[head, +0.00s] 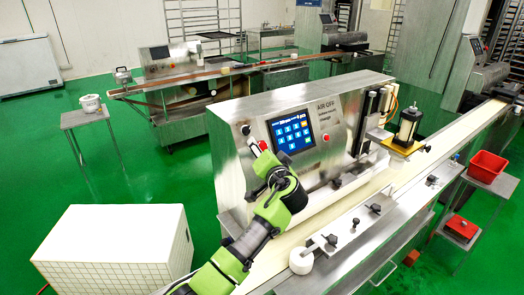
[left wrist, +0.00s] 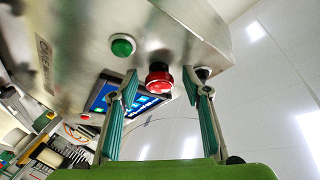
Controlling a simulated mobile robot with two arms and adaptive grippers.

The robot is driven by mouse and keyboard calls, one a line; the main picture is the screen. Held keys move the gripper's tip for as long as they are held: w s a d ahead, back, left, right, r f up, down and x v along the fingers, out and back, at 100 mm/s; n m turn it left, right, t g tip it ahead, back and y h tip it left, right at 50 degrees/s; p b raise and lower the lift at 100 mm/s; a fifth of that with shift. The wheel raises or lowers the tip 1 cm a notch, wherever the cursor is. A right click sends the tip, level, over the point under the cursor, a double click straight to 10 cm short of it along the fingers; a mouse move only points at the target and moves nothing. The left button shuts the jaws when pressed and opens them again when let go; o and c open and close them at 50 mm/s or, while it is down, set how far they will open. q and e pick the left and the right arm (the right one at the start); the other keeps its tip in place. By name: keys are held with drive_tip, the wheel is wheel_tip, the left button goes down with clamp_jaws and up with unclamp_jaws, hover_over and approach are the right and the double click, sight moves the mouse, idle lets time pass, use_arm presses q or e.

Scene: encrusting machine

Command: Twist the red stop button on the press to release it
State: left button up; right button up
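The red stop button (left wrist: 159,78) sticks out from the steel face of the press in the left wrist view, below a green button (left wrist: 123,46). In the head view a small red button (head: 263,145) shows just left of the touch screen, close to my fingers. My left gripper (left wrist: 161,94) is open, its two teal fingers apart on either side of the red button, with gaps on both sides. In the head view my left gripper (head: 265,163) reaches up to the press front and partly hides that area. My right gripper is not in view.
The press housing (head: 235,165) carries a lit touch screen (head: 292,134) and another red button (head: 326,138) on its right. A conveyor belt (head: 375,183) runs along the front. A white tiled block (head: 115,250) stands at left. Open green floor (head: 60,150) lies behind it.

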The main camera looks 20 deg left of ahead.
use_arm(q)
drive_tip(key=shift+s+d, duration=0.2)
drive_tip(key=shift+d, duration=0.05)
drive_tip(key=v, duration=1.1)
drive_tip(key=shift+s, duration=0.25)
